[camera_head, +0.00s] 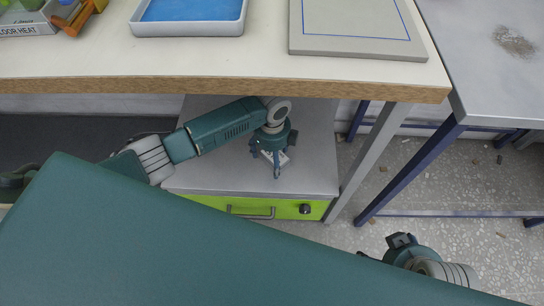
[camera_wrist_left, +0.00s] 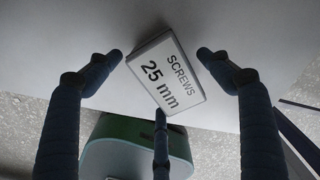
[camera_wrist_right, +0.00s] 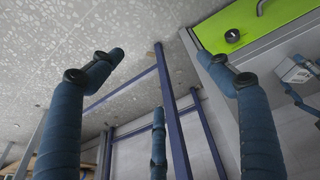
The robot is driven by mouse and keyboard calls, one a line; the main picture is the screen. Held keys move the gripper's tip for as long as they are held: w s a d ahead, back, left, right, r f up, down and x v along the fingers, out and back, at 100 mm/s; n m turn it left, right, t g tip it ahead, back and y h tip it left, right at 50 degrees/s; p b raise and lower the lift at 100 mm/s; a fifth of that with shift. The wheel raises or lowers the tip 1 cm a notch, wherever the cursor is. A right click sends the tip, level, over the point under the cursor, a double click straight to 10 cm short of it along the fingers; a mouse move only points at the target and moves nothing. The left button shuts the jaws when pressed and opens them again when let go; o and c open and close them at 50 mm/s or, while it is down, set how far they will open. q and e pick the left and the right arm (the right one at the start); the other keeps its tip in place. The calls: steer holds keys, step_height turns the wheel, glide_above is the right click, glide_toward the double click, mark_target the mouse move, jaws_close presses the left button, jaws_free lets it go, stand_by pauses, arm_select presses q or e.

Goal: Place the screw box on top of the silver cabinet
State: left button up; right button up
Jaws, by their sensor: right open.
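The screw box is a small white box (camera_head: 268,158) labelled "SCREWS 25 mm" in the left wrist view (camera_wrist_left: 167,78). It appears to lie on the grey top of the silver cabinet (camera_head: 318,165), which has a green drawer front. My left gripper (camera_head: 274,162) is over the box with its fingers spread around it. In the left wrist view, small gaps show between the side fingertips and the box. My right gripper (camera_head: 393,242) is open and empty over the floor, right of the cabinet. The right wrist view shows the cabinet's green front (camera_wrist_right: 265,22).
A wooden-edged table (camera_head: 220,60) stands over the cabinet, and my left arm reaches beneath it. A blue-lined tray (camera_head: 190,29) and a grey board (camera_head: 355,45) lie on it. A blue-legged metal table (camera_head: 500,90) is at right. Speckled floor is between.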

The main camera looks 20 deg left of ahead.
mark_target(272, 157)
arm_select(q)
step_height(272, 157, up, 5)
steer(key=shift+w+f+p, duration=0.1)
steer(key=shift+f+p, duration=0.1)
steer(key=shift+p, duration=0.7)
step_height(272, 157, up, 8)
steer(key=p, duration=0.2)
steer(key=s+d+f+n+t+h, duration=0.1)
steer(key=s+d+f+n, duration=0.25)
steer(key=s+n, duration=0.25)
steer(key=s+d+f+n+t+h, duration=0.1)
steer(key=s+d+f+n+h, duration=0.15)
steer(key=s+f+n, duration=0.2)
steer(key=s+a+n+t+y, duration=0.1)
steer(key=s+a+n+y, duration=0.2)
steer(key=s+a+n, duration=0.7)
steer(key=shift+s+a+f+n, duration=0.25)
steer(key=shift+s+a+n, duration=0.15)
steer(key=shift+n, duration=0.25)
arm_select(e)
steer(key=x, duration=0.6)
steer(key=shift+s, duration=0.2)
steer(key=shift+s+a+f+g, duration=0.1)
steer(key=shift+a+g, duration=0.05)
steer(key=shift+g, duration=0.15)
